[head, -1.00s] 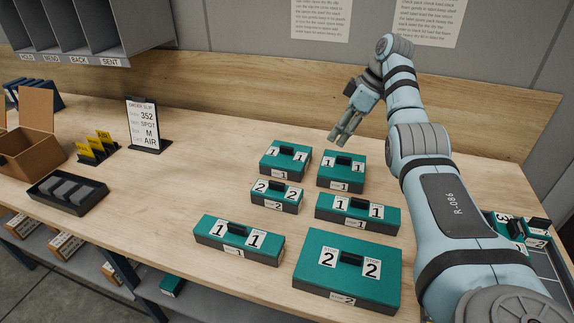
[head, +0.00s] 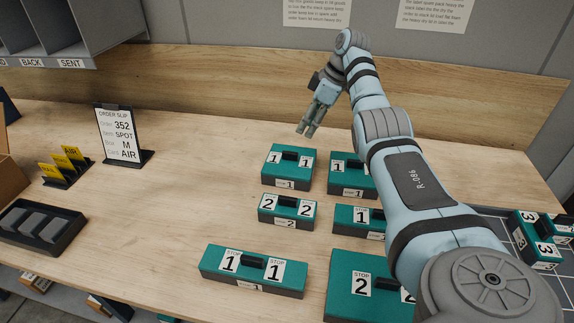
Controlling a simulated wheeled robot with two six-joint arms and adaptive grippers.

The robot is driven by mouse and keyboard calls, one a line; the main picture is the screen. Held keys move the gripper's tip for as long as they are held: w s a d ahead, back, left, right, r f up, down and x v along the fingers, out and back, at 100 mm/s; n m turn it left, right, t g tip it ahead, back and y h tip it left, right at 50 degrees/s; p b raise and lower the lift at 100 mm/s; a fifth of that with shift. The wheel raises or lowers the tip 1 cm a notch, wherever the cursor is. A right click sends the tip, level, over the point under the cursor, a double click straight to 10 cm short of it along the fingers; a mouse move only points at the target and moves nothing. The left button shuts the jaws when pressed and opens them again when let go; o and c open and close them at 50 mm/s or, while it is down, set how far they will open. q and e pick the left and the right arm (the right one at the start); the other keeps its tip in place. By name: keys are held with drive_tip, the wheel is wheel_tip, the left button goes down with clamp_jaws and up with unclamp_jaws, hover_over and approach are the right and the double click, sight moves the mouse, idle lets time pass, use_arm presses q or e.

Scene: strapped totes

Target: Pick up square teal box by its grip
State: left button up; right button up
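Several teal boxes with dark bases and dark top grips stand on the wooden table. Two look roughly square: a back-left one (head: 287,181) marked 1 and 1, and one beside it (head: 350,181), partly hidden by my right arm. A larger, squarish box marked 2 (head: 345,298) is at the front, cut off by the frame and my arm. My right gripper (head: 306,131) is above the table behind the back-left box, fingers apart and empty, touching no box. My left gripper is not in view.
Longer teal boxes (head: 253,272) and a smaller one marked 2 (head: 287,208) stand nearby. An order slip stand (head: 120,135), yellow cards (head: 63,165) and a dark tray (head: 65,222) are at left. More teal boxes (head: 537,236) stand at right. The table's middle left is clear.

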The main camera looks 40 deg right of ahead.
sight(291, 152)
drive_tip(key=x, duration=0.7)
drive_tip(key=a+x, duration=0.1)
drive_tip(key=x, duration=0.2)
drive_tip(key=shift+s+a+b, duration=0.15)
drive_tip(key=shift+b, duration=0.25)
drive_tip(key=shift+s, duration=0.1)
clamp_jaws()
